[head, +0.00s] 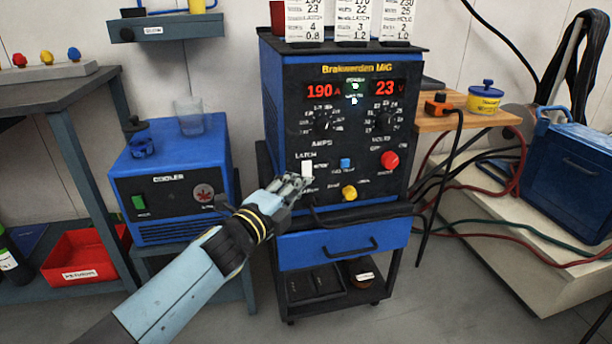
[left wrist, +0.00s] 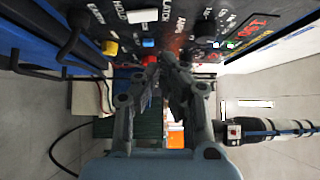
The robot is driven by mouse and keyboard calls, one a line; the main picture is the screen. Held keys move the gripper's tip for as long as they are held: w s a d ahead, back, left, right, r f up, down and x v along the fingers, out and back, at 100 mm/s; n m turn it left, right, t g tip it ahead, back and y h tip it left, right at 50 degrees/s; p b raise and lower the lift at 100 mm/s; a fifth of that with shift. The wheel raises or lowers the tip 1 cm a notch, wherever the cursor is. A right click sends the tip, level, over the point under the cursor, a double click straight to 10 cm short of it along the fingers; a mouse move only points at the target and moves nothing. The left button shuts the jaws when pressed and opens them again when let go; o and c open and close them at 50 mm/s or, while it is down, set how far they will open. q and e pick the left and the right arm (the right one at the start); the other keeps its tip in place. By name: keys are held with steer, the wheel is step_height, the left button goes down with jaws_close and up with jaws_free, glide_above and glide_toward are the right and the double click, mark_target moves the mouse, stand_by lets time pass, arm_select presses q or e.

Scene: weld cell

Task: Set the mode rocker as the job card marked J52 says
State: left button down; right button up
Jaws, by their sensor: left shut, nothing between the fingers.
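The mode rocker (head: 307,169) is a small white switch on the welder's black front panel, with LATCH printed above it and a label below that is hard to read. I cannot tell which way it is tilted. My left gripper (head: 301,183) is shut and empty, its fingertips just below and beside the rocker; contact is unclear. In the left wrist view its closed fingers (left wrist: 165,62) point at the panel. Three white job cards stand on top: left card (head: 305,22), middle card (head: 352,22), right card (head: 398,22). Their tops are cut off, so no J52 mark shows.
The welder (head: 275,95) displays 190 and 23. Near the rocker are a blue button (head: 345,163), a yellow knob (head: 349,192) and a red knob (head: 389,160). A drawer (head: 340,245) is below. The blue cooler (head: 175,180) stands left.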

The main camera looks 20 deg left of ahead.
arm_select(q)
steer(key=s, duration=0.3)
steer(key=s+a, duration=0.1)
steer(key=s, duration=0.1)
steer(key=shift+s+r+p, duration=0.3)
steer(key=shift+r, duration=0.05)
arm_select(e)
steer(key=shift+s+r, duration=0.1)
steer(key=shift+r, duration=0.15)
steer(key=shift+s, duration=0.3)
